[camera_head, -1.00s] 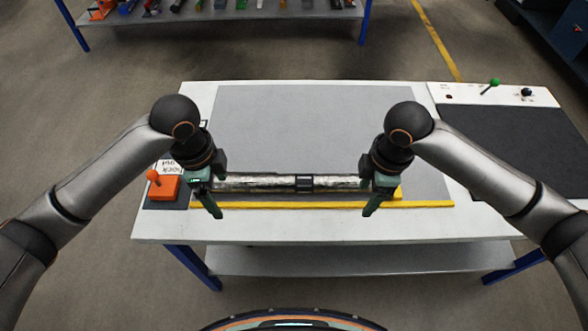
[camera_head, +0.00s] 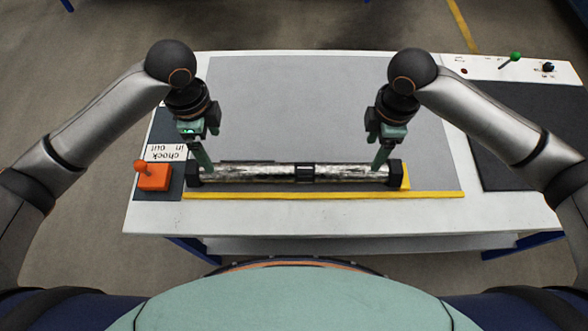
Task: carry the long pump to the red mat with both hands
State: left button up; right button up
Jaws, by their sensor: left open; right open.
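The long pump (camera_head: 250,173) is a silver tube with black end caps and a black band. It lies level across the front of the grey work surface (camera_head: 295,110). My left gripper (camera_head: 204,162) is open above the pump's left end. My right gripper (camera_head: 380,162) is open above its right end. The fingers point down, and their tips overlap the pump's back edge in the picture; I cannot tell if they touch it. No red mat is in view.
An orange block with a knob (camera_head: 154,178) stands left of the pump. A dark panel (camera_head: 525,135) and a green-knobbed lever (camera_head: 515,57) are at right. The grey surface behind the pump is clear.

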aim_at(365, 167)
pick_arm(q)
notch_tip(365, 167, down, 11)
jog(key=shift+f, duration=0.1)
pick_arm(e)
notch_tip(365, 167, down, 11)
jog(key=shift+f, duration=0.1)
pick_arm(q)
jog(key=shift+c, duration=0.3)
pick_arm(e)
jog(key=shift+c, duration=0.2)
pick_arm(q)
jog(key=c, duration=1)
pick_arm(e)
grip_shut()
pick_arm(q)
grip_shut()
jog(key=shift+w, duration=0.1)
pick_arm(e)
jog(key=shift+w, duration=0.1)
